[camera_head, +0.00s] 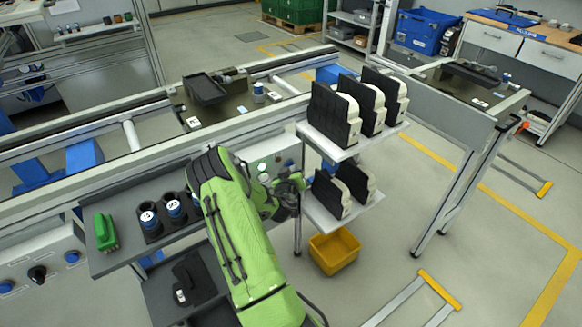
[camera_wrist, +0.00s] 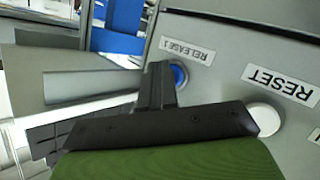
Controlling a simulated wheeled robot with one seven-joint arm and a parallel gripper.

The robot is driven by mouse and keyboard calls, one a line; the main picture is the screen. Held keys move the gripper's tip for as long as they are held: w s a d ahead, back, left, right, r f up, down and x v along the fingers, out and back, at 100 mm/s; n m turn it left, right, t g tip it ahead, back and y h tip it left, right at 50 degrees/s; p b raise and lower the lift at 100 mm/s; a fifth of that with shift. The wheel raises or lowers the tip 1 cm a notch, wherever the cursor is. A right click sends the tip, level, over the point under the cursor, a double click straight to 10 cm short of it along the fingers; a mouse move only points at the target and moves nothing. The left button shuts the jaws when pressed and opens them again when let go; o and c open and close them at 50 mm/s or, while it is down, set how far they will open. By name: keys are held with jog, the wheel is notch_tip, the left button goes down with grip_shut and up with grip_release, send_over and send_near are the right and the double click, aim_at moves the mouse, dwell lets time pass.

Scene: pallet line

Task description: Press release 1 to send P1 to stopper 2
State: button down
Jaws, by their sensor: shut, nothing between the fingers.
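The blue RELEASE 1 button (camera_wrist: 180,76) shows in the wrist view on a grey panel, with its label (camera_wrist: 187,50) upside down beside it. My gripper (camera_wrist: 160,82) is shut and empty. Its fingertips overlap the left edge of the button in this view; I cannot tell whether they touch it. In the head view my gripper (camera_head: 292,186) is at the right end of the panel, and that button is not clearly visible. A dark pallet (camera_head: 225,105) with a tray and a blue-topped part sits on the conveyor; its label is too small to read.
A white button (camera_wrist: 265,118) lies by the RESET label (camera_wrist: 282,86). Shelves with black-and-white parts (camera_head: 335,115) stand right of my gripper. A yellow bin (camera_head: 335,250) is below. Another dark pallet (camera_head: 470,78) sits farther right. A grey shelf (camera_head: 105,262) with cups is at left.

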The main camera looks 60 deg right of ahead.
dwell(0.5)
jog(key=shift+s+a+b, duration=0.4)
jog(key=shift+s+b, duration=0.05)
jog(key=shift+s, duration=0.25)
